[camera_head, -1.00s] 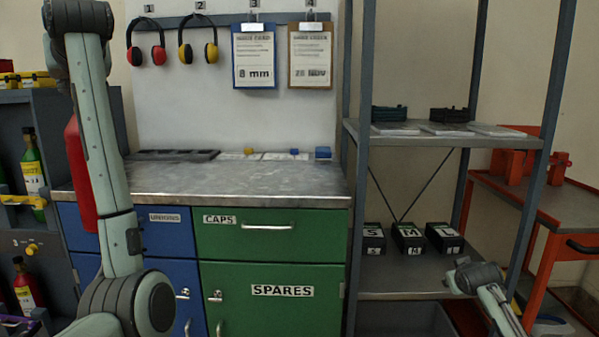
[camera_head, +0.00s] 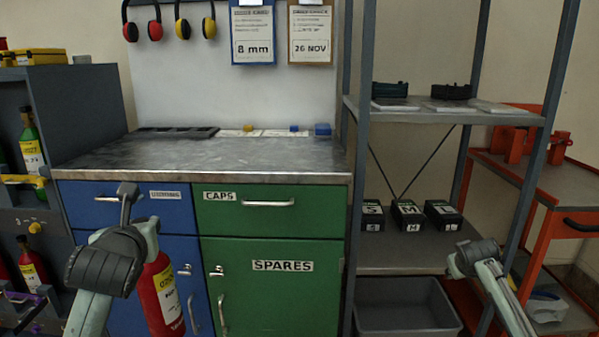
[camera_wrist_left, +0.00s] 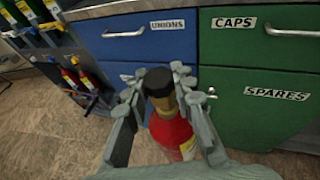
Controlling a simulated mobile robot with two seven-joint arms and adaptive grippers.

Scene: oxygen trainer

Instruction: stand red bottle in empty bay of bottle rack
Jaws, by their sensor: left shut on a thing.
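The red bottle (camera_head: 165,294) with a yellow and white label hangs in front of the blue cabinet in the head view. In the left wrist view the red bottle (camera_wrist_left: 172,135) shows its black cap and tan neck between the fingers. My left gripper (camera_wrist_left: 163,92) is shut on it near the neck; the bottle is clear of the rack. The bottle rack (camera_head: 75,120) stands at the left, with bottles in an upper and a lower row. An empty bay cannot be made out clearly.
The blue cabinet (camera_head: 75,212) and green cabinet (camera_head: 271,300) stand under a steel worktop (camera_head: 230,155). A shelf unit (camera_head: 400,262) with small black boxes is at right, above a grey bin (camera_head: 405,305). Open floor (camera_wrist_left: 65,135) lies before the rack.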

